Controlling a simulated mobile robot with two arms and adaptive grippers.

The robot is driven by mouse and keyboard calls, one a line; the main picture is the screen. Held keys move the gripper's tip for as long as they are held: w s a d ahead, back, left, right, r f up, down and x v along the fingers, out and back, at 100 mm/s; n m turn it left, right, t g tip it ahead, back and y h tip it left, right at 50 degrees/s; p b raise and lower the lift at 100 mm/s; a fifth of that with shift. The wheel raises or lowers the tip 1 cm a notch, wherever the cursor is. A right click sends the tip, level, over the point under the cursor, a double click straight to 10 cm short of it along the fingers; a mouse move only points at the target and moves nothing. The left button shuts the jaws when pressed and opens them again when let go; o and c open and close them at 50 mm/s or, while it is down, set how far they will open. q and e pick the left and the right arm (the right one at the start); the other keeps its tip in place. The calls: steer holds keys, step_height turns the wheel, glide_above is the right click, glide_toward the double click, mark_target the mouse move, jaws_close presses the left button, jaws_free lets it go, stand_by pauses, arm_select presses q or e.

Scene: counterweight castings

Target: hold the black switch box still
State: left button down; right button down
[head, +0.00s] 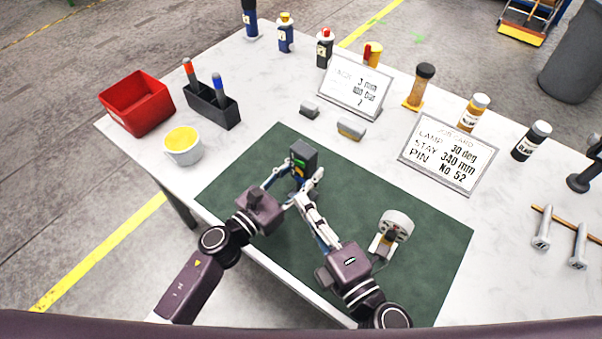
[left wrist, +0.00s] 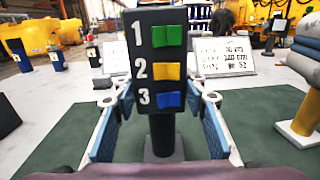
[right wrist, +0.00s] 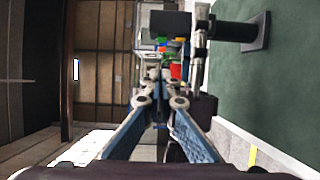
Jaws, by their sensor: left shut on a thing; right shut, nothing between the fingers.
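The black switch box (head: 304,153) stands upright on the green mat, on a black post with a grey base in the left wrist view. Its face there (left wrist: 143,45) carries green, yellow and blue buttons numbered 1, 2 and 3. My left gripper (head: 283,180) is shut on the box, one finger at each side; the fingers also show in the left wrist view (left wrist: 162,95). My right gripper (head: 308,190) is shut and empty, close in front of the box. Its fingertips (right wrist: 158,75) are together in the right wrist view; whether they touch the box I cannot tell.
Two cards (head: 355,88) (head: 448,152) stand behind. A red bin (head: 137,103), a yellow-filled cup (head: 183,145) and a marker holder (head: 212,106) are at left. Bottles line the far edge; bolts lie right.

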mark_target(296, 163)
steer(key=shift+w+a, duration=0.25)
steer(key=shift+w, duration=1.65)
steer(key=shift+w+a, duration=0.2)
steer(key=shift+w, duration=1.7)
steer(key=shift+w+m+t+h, duration=0.4)
steer(key=shift+m+t+h, duration=0.15)
steer(key=shift+h, duration=0.45)
steer(key=shift+s+f, duration=0.1)
